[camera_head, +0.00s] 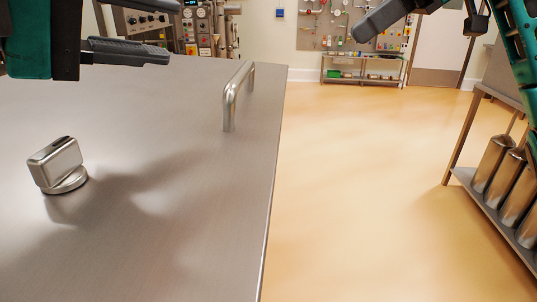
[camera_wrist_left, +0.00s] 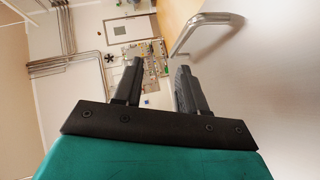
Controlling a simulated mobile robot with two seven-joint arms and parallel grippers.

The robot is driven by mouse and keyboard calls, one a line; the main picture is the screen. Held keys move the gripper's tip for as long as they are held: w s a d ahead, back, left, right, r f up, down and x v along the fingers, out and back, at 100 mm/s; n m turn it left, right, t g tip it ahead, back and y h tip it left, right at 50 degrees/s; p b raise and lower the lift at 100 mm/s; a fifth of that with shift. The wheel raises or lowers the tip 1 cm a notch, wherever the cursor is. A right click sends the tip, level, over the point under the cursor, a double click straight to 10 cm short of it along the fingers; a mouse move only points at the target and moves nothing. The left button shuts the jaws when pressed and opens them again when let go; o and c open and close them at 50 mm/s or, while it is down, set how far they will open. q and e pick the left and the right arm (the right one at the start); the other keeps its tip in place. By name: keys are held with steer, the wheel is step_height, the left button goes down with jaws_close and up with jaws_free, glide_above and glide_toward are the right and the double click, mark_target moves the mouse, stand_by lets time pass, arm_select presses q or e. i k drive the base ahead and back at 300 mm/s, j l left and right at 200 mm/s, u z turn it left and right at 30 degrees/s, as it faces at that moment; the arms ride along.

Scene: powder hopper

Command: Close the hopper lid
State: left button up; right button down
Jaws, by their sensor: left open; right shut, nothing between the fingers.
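A large flat brushed-steel panel (camera_head: 170,230), which looks like the hopper lid, fills the left of the head view. It carries a bent bar handle (camera_head: 238,95) near its right edge and a squat metal knob or latch (camera_head: 57,165) at the left. How far it is from closed cannot be told. My left gripper (camera_head: 125,50) is open and empty, at the upper left, apart from the handle. In the left wrist view its two fingers (camera_wrist_left: 155,85) are spread, with the handle (camera_wrist_left: 200,30) beyond and to the right. My right gripper (camera_head: 375,20) is shut and empty, at the upper right.
A metal rack (camera_head: 463,172) with several steel canisters (camera_head: 495,165) stands at the right. A low shelf (camera_head: 362,70) and a tool board (camera_head: 345,25) are at the far wall. Open floor (camera_head: 360,180) lies between the panel and the rack.

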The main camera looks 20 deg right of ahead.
mark_target(173, 204)
steer(key=k, duration=0.95)
